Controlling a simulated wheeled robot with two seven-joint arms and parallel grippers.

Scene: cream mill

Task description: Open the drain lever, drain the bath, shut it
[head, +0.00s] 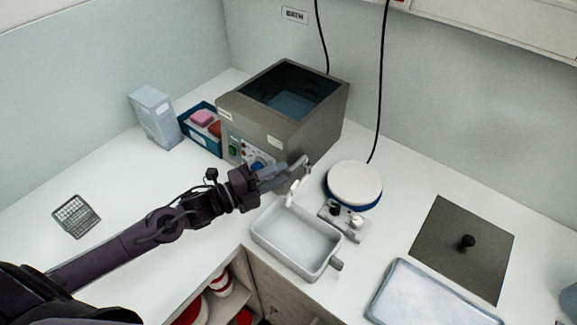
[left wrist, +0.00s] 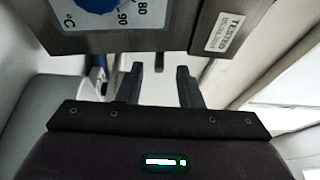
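The steel water bath (head: 285,132) stands at the back of the counter, with dark bluish water inside. Its front panel (left wrist: 130,18) with the blue dial fills the top of the left wrist view. A pale lever-like piece (head: 300,165) sticks out at the bath's lower front corner, partly behind my gripper; I cannot tell its position. My left gripper (head: 275,178) is in front of the panel. In the left wrist view its two fingers (left wrist: 162,85) are apart, with a small dark stub (left wrist: 161,63) showing beyond the gap. My right gripper is out of view.
A grey tray (head: 282,258) sits below and in front of the gripper. A round white-topped scale (head: 354,184) stands right of it. A dark plate with a knob (head: 455,265) and a second tray (head: 385,308) lie farther right. A blue-grey box (head: 155,115) stands left.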

